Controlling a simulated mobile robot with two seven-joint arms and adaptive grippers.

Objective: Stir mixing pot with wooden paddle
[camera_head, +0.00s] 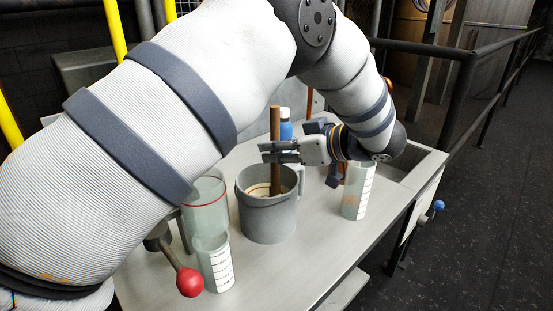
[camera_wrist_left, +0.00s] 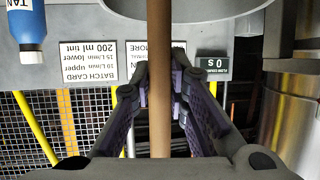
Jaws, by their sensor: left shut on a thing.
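The grey mixing pot (camera_head: 267,222) stands upright on the table (camera_head: 310,262), its handle on the right. The brown wooden paddle (camera_head: 275,125) stands nearly upright with its lower end inside the pot; its tip is hidden. My left gripper (camera_head: 280,152) reaches in from the right above the pot's rim and is shut on the paddle's shaft. In the left wrist view, the shaft (camera_wrist_left: 159,55) runs between the purple-padded fingers (camera_wrist_left: 160,98). My right gripper is not in view.
Clear graduated cups stand at the front left (camera_head: 215,262) and right (camera_head: 357,192) of the pot. A larger clear container (camera_head: 205,203) is left of it. A red knob (camera_head: 190,282) is at the front. A blue bottle (camera_head: 286,128) stands behind the pot.

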